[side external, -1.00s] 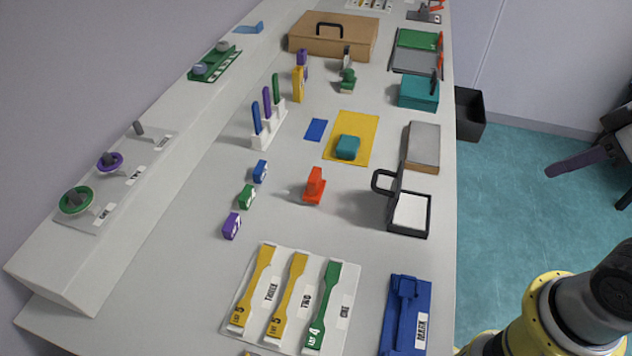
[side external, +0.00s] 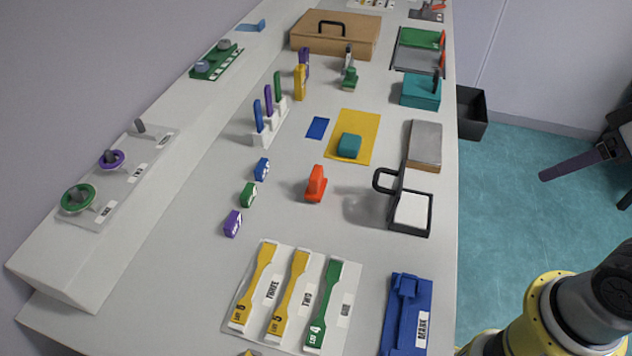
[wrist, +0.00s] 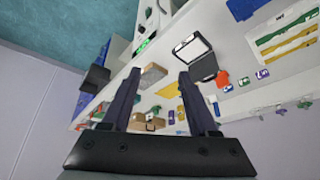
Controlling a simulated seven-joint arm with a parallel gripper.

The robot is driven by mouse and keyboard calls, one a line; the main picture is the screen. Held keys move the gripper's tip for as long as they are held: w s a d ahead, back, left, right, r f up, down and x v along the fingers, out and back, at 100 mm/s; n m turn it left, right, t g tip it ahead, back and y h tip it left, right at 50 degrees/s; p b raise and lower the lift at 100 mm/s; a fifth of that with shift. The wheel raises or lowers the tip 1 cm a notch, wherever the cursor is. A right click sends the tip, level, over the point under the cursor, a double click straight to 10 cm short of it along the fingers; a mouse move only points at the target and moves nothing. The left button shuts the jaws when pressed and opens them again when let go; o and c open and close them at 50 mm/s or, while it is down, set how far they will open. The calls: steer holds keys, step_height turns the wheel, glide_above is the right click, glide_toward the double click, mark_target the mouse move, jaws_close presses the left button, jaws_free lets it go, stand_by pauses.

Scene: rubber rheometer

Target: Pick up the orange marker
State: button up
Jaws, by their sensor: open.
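Around the marker are small blue, green and purple blocks (side external: 248,195), the black-framed box (side external: 410,213) and a yellow mat (side external: 367,125). Nearer lie a specimen board (side external: 343,290) and a blue fixture (side external: 405,310). Bare bench surrounds the marker. A black bin (side external: 471,112) stands beyond the bench edge.

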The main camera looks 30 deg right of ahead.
steer(key=w+r+m, duration=0.4)
steer(key=w+r, duration=0.1)
steer(key=r, duration=0.2)
steer(key=w+a+r+m+g, duration=0.1)
steer(key=w+a+r+m, duration=0.3)
steer(key=w, duration=0.7)
steer(key=g, duration=0.4)
glide_above(316, 172)
step_height(316, 172, down, 16)
steer(key=f, duration=0.1)
steer(key=shift+n, duration=0.3)
step_height(316, 172, down, 6)
steer(key=shift+w+d+f, duration=0.1)
steer(key=shift+f, duration=2.9)
